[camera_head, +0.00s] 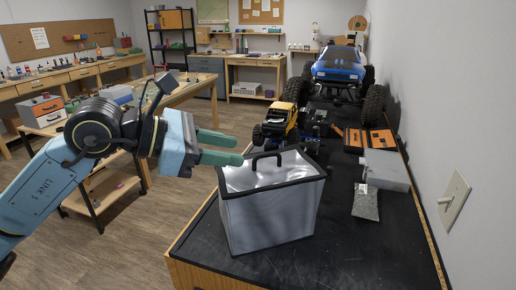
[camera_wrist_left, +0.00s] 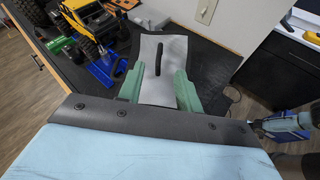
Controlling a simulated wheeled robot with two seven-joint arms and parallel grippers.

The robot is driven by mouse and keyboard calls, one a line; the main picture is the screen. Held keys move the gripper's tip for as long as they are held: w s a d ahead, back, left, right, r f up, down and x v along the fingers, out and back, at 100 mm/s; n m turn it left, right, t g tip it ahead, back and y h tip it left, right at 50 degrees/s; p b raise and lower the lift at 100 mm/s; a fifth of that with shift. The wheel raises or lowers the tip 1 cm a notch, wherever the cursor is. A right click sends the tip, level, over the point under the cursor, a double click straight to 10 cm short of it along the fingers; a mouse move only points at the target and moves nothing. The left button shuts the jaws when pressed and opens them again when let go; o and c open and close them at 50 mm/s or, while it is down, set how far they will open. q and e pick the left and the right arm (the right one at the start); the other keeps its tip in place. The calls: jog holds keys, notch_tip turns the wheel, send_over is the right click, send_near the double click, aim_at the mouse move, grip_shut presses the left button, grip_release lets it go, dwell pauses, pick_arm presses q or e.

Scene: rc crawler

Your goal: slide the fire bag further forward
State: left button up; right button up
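The fire bag (camera_head: 268,215) is a silver, box-shaped bag with black trim and a black top handle. It stands upright on the black-topped bench near its front left edge. My left gripper (camera_head: 240,149) is at the bag's upper left corner, its green fingers parted and nothing held between them. The nearer fingertip overlaps the bag's top edge in the picture; I cannot tell if it touches. In the left wrist view the bag's silver top (camera_wrist_left: 161,85) and handle show between and beyond the open fingers (camera_wrist_left: 160,80).
Behind the bag stand a yellow crawler (camera_head: 281,122) and a large blue truck (camera_head: 339,66). The bench front (camera_head: 350,250) is clear.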

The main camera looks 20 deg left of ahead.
aim_at(264, 156)
pick_arm(q)
jog(key=p+x, duration=0.1)
jog(key=x, duration=0.7)
jog(key=shift+w+f, duration=0.1)
grip_shut()
dwell(1.3)
